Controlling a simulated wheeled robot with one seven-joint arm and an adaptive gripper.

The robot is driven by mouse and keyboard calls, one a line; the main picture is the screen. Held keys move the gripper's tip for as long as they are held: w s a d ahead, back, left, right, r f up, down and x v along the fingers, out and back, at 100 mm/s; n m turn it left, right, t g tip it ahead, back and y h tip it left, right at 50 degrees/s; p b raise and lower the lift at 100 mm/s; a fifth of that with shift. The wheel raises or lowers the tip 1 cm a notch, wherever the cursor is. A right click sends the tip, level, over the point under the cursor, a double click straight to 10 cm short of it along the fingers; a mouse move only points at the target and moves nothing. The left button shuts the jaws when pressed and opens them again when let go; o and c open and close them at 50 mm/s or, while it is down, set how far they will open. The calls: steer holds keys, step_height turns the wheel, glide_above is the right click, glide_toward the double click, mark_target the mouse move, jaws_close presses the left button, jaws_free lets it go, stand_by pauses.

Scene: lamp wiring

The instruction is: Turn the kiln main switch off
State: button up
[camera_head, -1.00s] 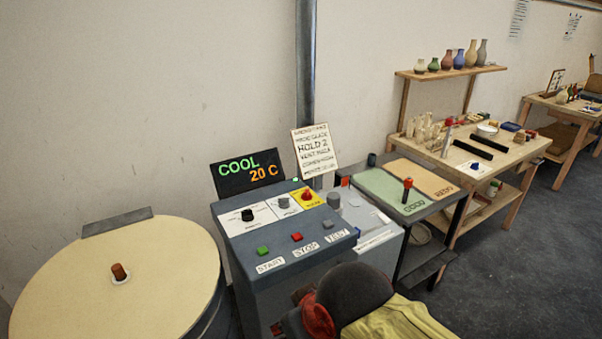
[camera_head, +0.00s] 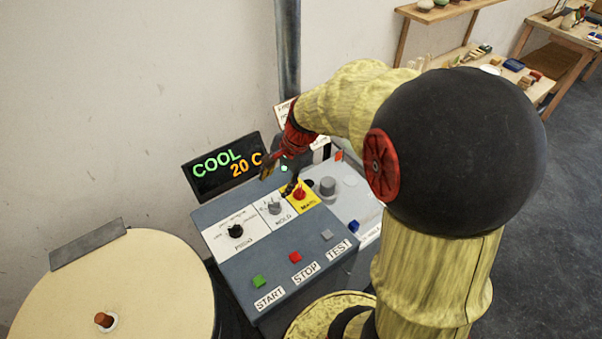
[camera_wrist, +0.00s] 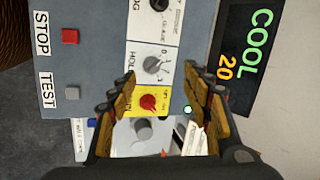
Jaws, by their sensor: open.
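The kiln main switch is a red knob (camera_head: 299,194) on a yellow plate at the right end of the grey control panel's (camera_head: 290,240) knob row. In the wrist view the red knob (camera_wrist: 148,102) shows between my fingers, with its yellow plate partly hidden by the left finger. My gripper (camera_head: 280,178) is open and empty, above the panel near the main switch and the hold knob. It also shows in the wrist view (camera_wrist: 160,95), its two fingers spread to either side of the red knob. I see no contact with the knob.
A grey hold knob (camera_head: 274,208) and a black program knob (camera_head: 235,231) sit left of the switch. Green, red and grey buttons line the panel's front. The display (camera_head: 225,165) reading COOL 20 C stands behind. A round kiln lid (camera_head: 130,290) is at left.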

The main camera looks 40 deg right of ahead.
steer(key=w+d+f+m+p, duration=0.2)
steer(key=d+f+m+p, duration=0.1)
steer(key=d+m+p, duration=0.4)
steer(key=m+y+p, duration=0.1)
steer(key=m+p, duration=0.1)
steer(key=m, duration=0.2)
glide_toward(301, 188)
steer(key=f, duration=0.2)
steer(key=x, duration=0.7)
steer(key=shift+w+a+b, duration=0.3)
steer(key=shift+a+b, duration=0.1)
steer(key=shift+c, duration=0.7)
steer(key=c, duration=1)
